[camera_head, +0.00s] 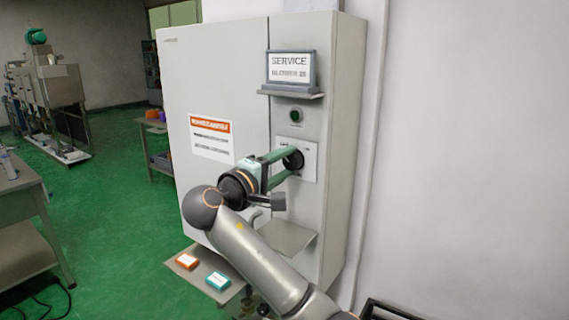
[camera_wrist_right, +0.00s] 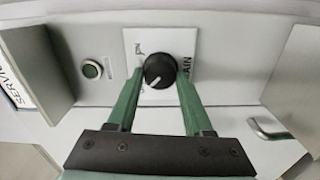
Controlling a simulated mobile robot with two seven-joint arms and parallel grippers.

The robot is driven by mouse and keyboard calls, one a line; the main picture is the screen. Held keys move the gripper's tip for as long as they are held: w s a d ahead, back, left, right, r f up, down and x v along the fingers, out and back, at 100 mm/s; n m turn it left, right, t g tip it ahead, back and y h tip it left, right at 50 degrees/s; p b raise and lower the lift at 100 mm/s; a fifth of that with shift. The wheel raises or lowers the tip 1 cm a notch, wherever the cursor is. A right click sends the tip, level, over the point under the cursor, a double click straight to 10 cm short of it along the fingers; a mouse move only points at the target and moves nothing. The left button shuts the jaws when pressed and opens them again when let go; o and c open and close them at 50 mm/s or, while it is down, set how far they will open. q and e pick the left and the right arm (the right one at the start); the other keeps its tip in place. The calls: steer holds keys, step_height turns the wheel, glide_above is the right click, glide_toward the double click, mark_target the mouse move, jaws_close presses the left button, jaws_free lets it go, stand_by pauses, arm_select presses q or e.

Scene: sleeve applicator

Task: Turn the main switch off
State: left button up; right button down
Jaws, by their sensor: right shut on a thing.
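The main switch is a round black knob (camera_wrist_right: 160,71) on a white labelled plate (camera_wrist_right: 186,45). In the head view the knob (camera_head: 293,158) is on the right part of the grey cabinet front, partly covered by my gripper. My right gripper (camera_wrist_right: 161,77) has its two green fingers on either side of the knob and is shut on it. In the head view my right gripper (camera_head: 289,164) reaches the plate from the lower left. A pale mark shows on the knob's lower part, but its exact setting is hard to read. My left gripper is not in view.
A green button (camera_head: 296,115) sits above the switch, under a shelf with a SERVICE sign (camera_head: 290,68). A small ledge (camera_head: 287,236) juts out below. A low tray (camera_head: 185,277) holds an orange box (camera_head: 187,262) and a teal box (camera_head: 218,281). A workbench (camera_head: 22,180) stands left.

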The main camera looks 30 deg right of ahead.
steer(key=shift+c, duration=1.5)
jaws_free()
steer(key=b+v, duration=0.2)
steer(key=v, duration=1)
steer(key=shift+s+a, duration=0.2)
steer(key=shift+a, duration=0.1)
